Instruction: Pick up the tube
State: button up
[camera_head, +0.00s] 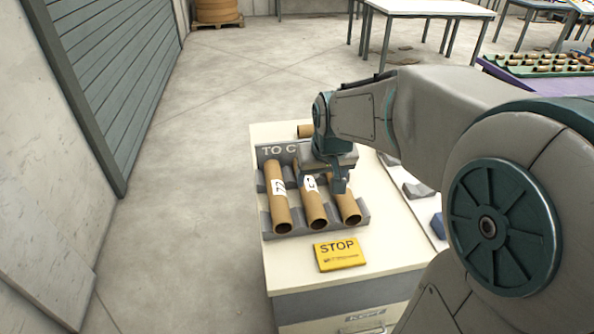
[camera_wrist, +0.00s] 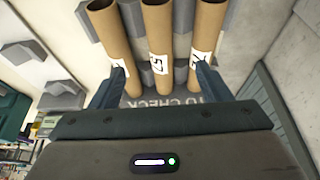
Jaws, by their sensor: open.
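Three brown cardboard tubes with white number labels lie side by side in a grey rack (camera_head: 364,213) on a cream cabinet top. In the head view they are the left tube (camera_head: 277,198), the middle tube (camera_head: 313,205) and the right tube (camera_head: 349,207). My gripper (camera_head: 328,182) is over the middle and right tubes there and hides parts of them. In the wrist view, my gripper (camera_wrist: 159,72) is open and empty, with its fingers to either side of the middle tube (camera_wrist: 157,30). I cannot tell how far above the tube the fingertips are.
A yellow STOP sign (camera_head: 340,254) lies in front of the rack. Another brown tube (camera_head: 305,131) lies behind it, partly hidden. Grey blocks (camera_head: 417,190) stand to the right. A shutter wall (camera_head: 115,80) is at left, with open floor between.

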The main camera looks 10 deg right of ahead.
send_near(310, 189)
jog(key=x, duration=0.5)
jog(key=shift+s+f, duration=0.25)
jog(key=shift+w+x, duration=0.2)
jog(key=shift+x, duration=1.4)
jog(key=shift+w+x, duration=0.2)
jog(key=shift+x, duration=1.35)
jog(key=shift+r, duration=0.2)
jog(key=c, duration=1.1)
